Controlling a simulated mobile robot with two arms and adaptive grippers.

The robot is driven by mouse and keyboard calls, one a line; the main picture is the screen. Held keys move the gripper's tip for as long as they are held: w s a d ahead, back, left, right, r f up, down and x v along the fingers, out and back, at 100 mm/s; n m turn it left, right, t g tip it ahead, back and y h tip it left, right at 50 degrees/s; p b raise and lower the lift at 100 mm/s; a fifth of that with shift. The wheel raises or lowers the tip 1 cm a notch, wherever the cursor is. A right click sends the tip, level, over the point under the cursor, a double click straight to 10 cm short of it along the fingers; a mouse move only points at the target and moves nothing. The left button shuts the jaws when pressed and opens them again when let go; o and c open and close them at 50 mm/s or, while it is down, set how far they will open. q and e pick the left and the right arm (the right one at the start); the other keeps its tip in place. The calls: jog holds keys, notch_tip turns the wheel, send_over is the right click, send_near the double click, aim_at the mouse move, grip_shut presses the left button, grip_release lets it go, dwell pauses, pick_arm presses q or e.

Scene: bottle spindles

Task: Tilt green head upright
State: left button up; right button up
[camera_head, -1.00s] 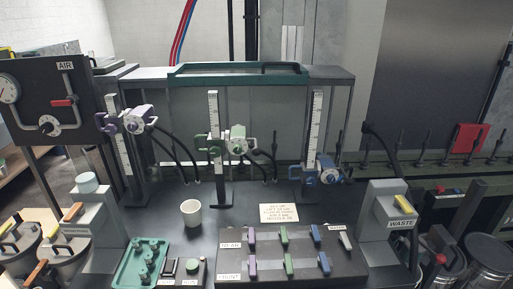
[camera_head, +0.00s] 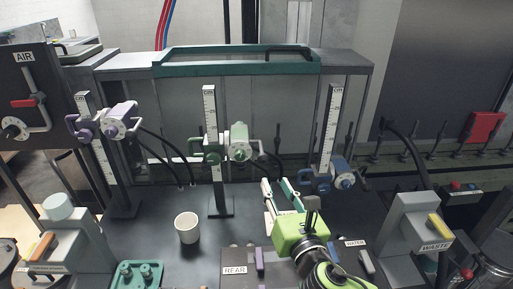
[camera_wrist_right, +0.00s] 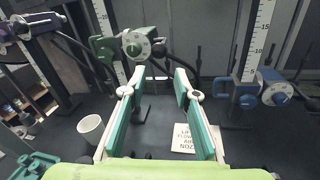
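The green head (camera_head: 240,142) has a pale round dial face and sits on a green clamp (camera_head: 212,152) on the middle ruler post. Its exact tilt is hard to tell. It also shows in the right wrist view (camera_wrist_right: 137,44), above and beyond my fingers. My right gripper (camera_head: 280,188) is open and empty, below and to the right of the green head in the head view, and apart from it. In the right wrist view the two teal-padded fingers (camera_wrist_right: 160,88) stand well apart, with nothing between them. My left gripper is not in view.
A purple head (camera_head: 118,122) is on the left post and a blue head (camera_head: 342,182) on the right post. A white cup (camera_head: 187,228) stands on the dark bench. Black hoses (camera_head: 162,160) hang behind. My right arm covers part of the lever panel.

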aim_at(265, 161)
jog(key=w, duration=0.2)
jog(key=w+a, duration=0.1)
jog(key=w, duration=0.1)
jog(key=w+r+p, duration=0.1)
jog(key=w, duration=0.2)
jog(key=shift+a, duration=0.25)
jog(key=w, duration=0.3)
jog(key=shift+w+a+p, duration=0.25)
jog(key=shift+a+p, duration=0.05)
jog(key=shift+w+f, duration=0.1)
jog(key=shift+w, duration=0.3)
jog(key=shift+w+a, duration=0.2)
jog(key=shift+w, duration=0.25)
grip_shut()
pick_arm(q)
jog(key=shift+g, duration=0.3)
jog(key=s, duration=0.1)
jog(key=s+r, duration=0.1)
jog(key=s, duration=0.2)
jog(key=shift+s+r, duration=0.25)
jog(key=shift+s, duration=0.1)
